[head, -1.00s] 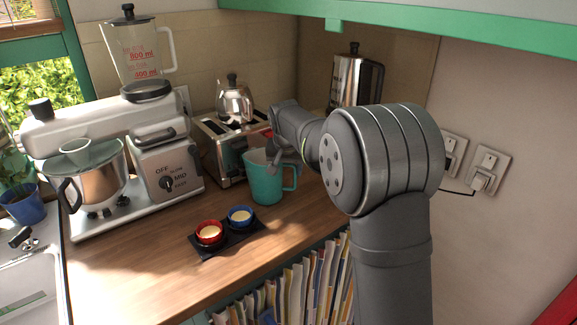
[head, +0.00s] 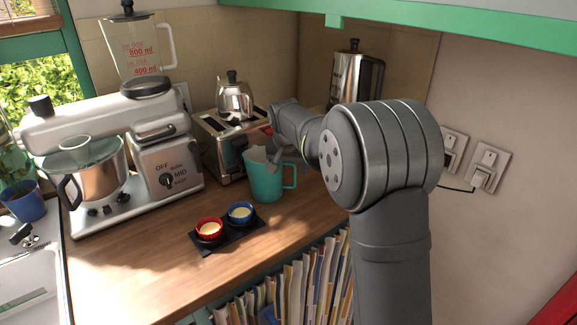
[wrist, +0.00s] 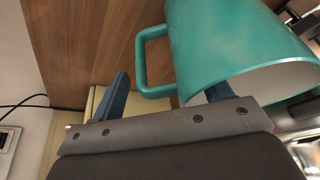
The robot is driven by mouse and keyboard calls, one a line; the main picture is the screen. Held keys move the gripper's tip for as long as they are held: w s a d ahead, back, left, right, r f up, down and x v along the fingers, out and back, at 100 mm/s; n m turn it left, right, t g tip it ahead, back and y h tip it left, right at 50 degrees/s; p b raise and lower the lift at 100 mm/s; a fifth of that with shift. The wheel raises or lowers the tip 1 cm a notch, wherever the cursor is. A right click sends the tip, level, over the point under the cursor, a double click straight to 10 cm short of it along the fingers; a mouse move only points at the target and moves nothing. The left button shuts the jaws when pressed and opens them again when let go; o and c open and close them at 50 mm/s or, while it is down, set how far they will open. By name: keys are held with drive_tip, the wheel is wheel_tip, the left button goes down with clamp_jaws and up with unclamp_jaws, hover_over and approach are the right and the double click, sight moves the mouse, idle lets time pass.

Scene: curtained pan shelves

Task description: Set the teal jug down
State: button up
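The teal jug (head: 266,183) looks upright on the wooden counter, just in front of the toaster, with its handle on the right. In the wrist view the jug (wrist: 215,45) fills the upper right, mouth towards me, its handle to the left. My gripper (head: 270,156) is at the jug's rim in the head view. In the wrist view my gripper (wrist: 166,86) has its two blue fingers well apart. The right finger overlaps the jug's mouth; the left one is clear, beyond the handle. The jug's base contact is not clear in the wrist view.
A toaster (head: 222,150) with a steel pot (head: 235,100) on it stands close behind the jug. A black tray (head: 205,248) with a red cup (head: 209,230) and a blue cup (head: 241,213) lies in front. A mixer (head: 110,165) is left; bare counter (head: 130,260) lies front left.

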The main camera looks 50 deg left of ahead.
drive_tip(key=shift+f, duration=0.1)
drive_tip(key=v, duration=1.7)
drive_tip(key=shift+r, duration=0.25)
drive_tip(key=shift+d, duration=0.1)
clamp_jaws()
idle(0.9)
drive_tip(key=v, duration=1.2)
idle(0.7)
drive_tip(key=shift+f, duration=0.1)
